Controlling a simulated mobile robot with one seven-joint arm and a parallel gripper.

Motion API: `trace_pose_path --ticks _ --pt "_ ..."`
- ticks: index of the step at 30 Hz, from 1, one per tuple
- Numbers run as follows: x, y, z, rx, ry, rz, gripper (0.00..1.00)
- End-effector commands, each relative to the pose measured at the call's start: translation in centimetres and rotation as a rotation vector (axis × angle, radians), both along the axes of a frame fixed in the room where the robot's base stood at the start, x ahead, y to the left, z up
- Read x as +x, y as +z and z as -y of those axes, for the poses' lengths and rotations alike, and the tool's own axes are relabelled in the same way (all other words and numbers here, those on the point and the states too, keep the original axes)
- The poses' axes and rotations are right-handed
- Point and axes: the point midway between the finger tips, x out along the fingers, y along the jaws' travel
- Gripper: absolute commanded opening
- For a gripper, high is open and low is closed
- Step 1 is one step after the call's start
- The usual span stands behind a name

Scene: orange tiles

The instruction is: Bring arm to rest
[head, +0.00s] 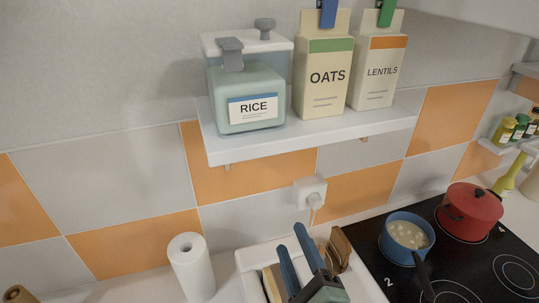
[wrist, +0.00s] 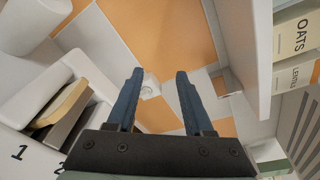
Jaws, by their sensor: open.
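My gripper (head: 291,240) has two long blue fingers and is at the bottom centre of the head view, in front of the white holder on the counter. In the wrist view my gripper (wrist: 160,73) is open, with the fingers spread apart and nothing between them. The fingers point toward the tiled wall and the white wall socket (wrist: 150,88). Part of the holder is hidden behind my gripper in the head view.
A white shelf (head: 305,144) carries a rice jar (head: 250,105), an oats carton (head: 323,78) and a lentils carton (head: 379,72). A white holder (head: 247,289) with boards, a paper roll (head: 191,267), a blue pot (head: 407,237) and a red pot (head: 471,211) stand below.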

Motion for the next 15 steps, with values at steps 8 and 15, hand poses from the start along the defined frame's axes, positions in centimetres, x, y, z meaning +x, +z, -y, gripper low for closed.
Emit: trace_pose_path --ticks 8,15 --pt "2.7 17.7 -1.8 -0.981 -0.142 0.501 0.52" --pt "-1.9 31.8 -3.5 -1.68 -0.531 0.757 0.52"
